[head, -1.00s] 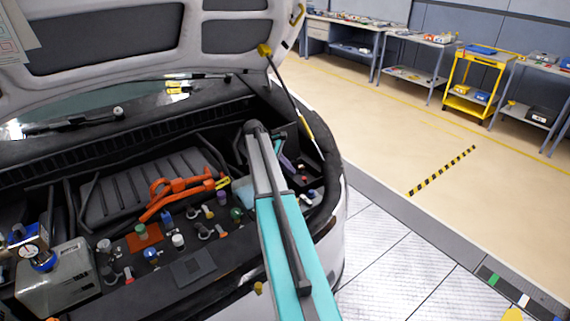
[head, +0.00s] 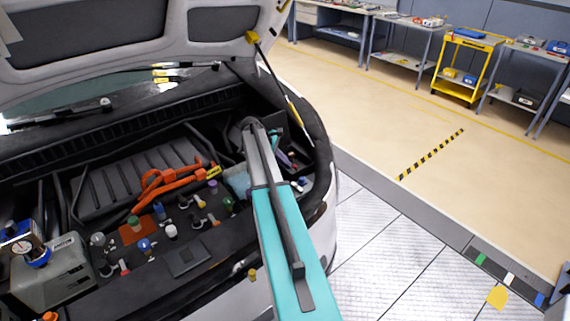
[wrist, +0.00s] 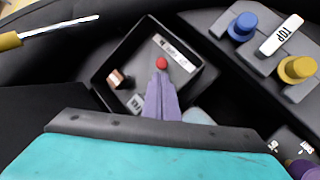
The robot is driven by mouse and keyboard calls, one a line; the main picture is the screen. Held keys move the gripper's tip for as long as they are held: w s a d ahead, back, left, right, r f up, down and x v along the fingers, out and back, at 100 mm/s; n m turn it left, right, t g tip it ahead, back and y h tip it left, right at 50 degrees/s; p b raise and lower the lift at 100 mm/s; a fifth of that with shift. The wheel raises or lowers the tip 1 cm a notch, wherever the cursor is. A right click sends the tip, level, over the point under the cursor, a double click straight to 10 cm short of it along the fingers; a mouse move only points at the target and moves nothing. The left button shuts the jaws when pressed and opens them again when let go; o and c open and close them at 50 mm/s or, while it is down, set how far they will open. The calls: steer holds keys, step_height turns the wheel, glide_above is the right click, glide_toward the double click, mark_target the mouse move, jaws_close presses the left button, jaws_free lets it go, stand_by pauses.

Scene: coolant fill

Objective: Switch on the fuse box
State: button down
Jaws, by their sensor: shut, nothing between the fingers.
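The fuse box appears to be the open dark square box (wrist: 103,72) in the wrist view. Inside it are a red round-topped switch or knob (wrist: 161,63) beside a white label, and a copper-coloured knob (wrist: 116,78) to the left. My gripper (wrist: 160,76) has purple fingers, closed together and empty. Their tips lie just below the red knob in the wrist view; I cannot tell whether they touch it. In the head view my gripper (head: 283,157) is small beside the arm, in the right corner of the engine bay, and my arm partly hides the box.
Blue (wrist: 243,25) and yellow (wrist: 297,68) caps stand right of the box in the wrist view. The raised hood (head: 90,40) hangs above the bay. A yellow-ended hood strut (head: 280,85) rises close behind the box. Orange cables (head: 165,185) lie left of my arm.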

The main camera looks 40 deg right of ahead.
steer(key=shift+s+d+r, duration=0.1)
steer(key=shift+d+r, duration=0.3)
steer(key=shift+d, duration=0.25)
stand_by(0.4)
steer(key=shift+d, duration=0.15)
steer(key=shift+d+r+y, duration=0.25)
steer(key=shift+d+y, duration=0.15)
steer(key=shift+y, duration=0.3)
steer(key=shift+r, duration=0.15)
steer(key=shift+a+r+p, duration=0.1)
steer(key=shift+r+p, duration=0.35)
steer(key=shift+r, duration=0.1)
steer(key=shift+r, duration=0.1)
